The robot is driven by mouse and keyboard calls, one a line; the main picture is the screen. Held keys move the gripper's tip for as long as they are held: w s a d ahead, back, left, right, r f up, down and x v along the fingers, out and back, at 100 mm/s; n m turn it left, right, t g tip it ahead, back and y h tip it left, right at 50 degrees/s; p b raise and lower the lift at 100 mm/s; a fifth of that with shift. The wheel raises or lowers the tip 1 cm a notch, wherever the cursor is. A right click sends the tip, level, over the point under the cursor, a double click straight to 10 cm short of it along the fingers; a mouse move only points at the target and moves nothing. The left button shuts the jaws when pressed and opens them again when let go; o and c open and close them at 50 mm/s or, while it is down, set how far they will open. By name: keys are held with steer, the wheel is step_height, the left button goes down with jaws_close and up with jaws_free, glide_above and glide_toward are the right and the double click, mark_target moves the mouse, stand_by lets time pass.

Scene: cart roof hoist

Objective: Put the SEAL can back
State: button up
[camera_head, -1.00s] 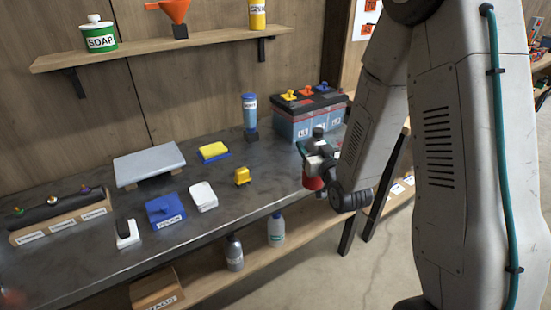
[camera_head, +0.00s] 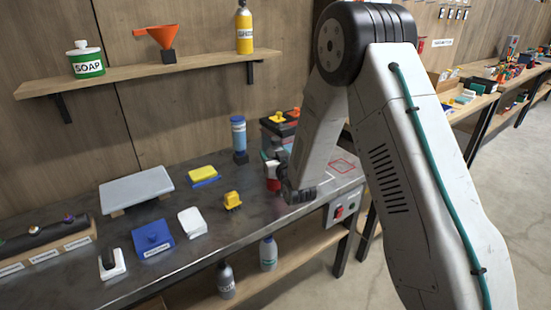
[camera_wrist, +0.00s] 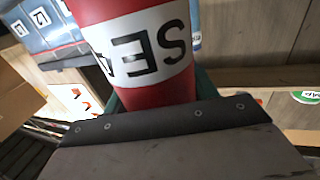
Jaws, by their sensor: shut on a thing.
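The SEAL can is red with a white band; in the wrist view the can (camera_wrist: 140,35) fills the upper middle, its lettering upside down. My gripper (camera_wrist: 155,100) is shut on it, with dark green finger parts at the can's sides. I cannot tell how far the can is above the bench. The wall shelf (camera_head: 200,75) holds a SOAP can, an orange funnel and a yellow bottle.
The battery (camera_head: 282,125) is partly behind my arm. A red-outlined square (camera_head: 342,165) on the right is clear. Two bottles stand on the lower shelf.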

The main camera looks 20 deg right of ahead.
steer(key=shift+d+f, duration=0.1)
steer(key=shift+f, duration=0.8)
steer(key=o, duration=1.7)
steer(key=s+d+r+g, duration=0.1)
steer(key=s+r+g, duration=0.4)
steer(key=s, duration=1.1)
steer(key=s+d+r+g, duration=0.1)
steer(key=s+r+g, duration=0.5)
steer(key=s, duration=1.1)
steer(key=s+d+r+g+h, duration=0.1)
steer(key=s+r+g, duration=0.4)
steer(key=s, duration=1.2)
step_height(320, 180, up, 3)
steer(key=shift+d+f+m+g, duration=0.1)
steer(key=shift+f+m+g, duration=0.1)
steer(key=shift+m+g, duration=0.15)
